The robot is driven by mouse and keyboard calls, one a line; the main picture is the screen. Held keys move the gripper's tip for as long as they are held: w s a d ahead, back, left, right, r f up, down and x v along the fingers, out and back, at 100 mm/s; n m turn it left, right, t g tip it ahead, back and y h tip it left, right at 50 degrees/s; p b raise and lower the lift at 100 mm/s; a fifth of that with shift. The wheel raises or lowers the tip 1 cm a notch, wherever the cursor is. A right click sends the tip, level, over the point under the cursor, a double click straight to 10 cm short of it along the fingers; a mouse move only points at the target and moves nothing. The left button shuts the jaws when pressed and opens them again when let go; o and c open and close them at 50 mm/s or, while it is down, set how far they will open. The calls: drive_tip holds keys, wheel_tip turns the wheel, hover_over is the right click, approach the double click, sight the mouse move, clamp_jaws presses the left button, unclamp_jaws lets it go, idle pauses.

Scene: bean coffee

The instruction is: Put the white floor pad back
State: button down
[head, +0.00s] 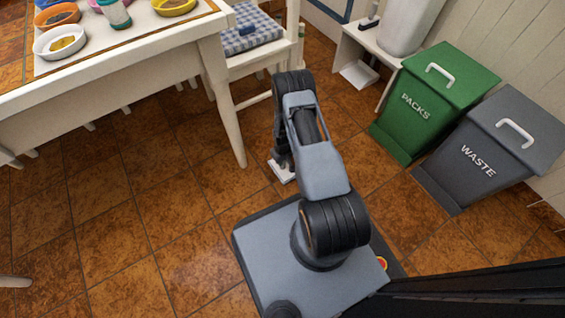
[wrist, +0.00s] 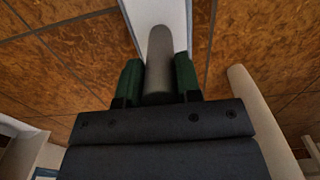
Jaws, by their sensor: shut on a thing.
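The white floor pad (head: 283,170) shows in the head view low over the tiled floor, below my gripper (head: 283,153) and partly hidden by my arm. In the wrist view, my gripper (wrist: 158,82) has its green fingers closed on a grey upright grip (wrist: 159,60), with the white pad (wrist: 165,10) right beyond it. The grip appears to belong to the pad. I cannot tell whether the pad touches the floor.
A white table (head: 130,60) with bowls stands at left, its leg (head: 227,110) near my arm. A chair with a checked cushion (head: 252,32) is behind. A green PACKS bin (head: 425,105) and grey WASTE bin (head: 485,150) stand right. A low white stand (head: 352,50) is at the back.

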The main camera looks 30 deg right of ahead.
wheel_tip(320, 180, down, 2)
drive_tip(key=shift+s+d+f+b, duration=0.1)
drive_tip(key=shift+f+b, duration=0.05)
drive_tip(key=shift+b, duration=0.25)
drive_tip(key=c, duration=0.8)
unclamp_jaws()
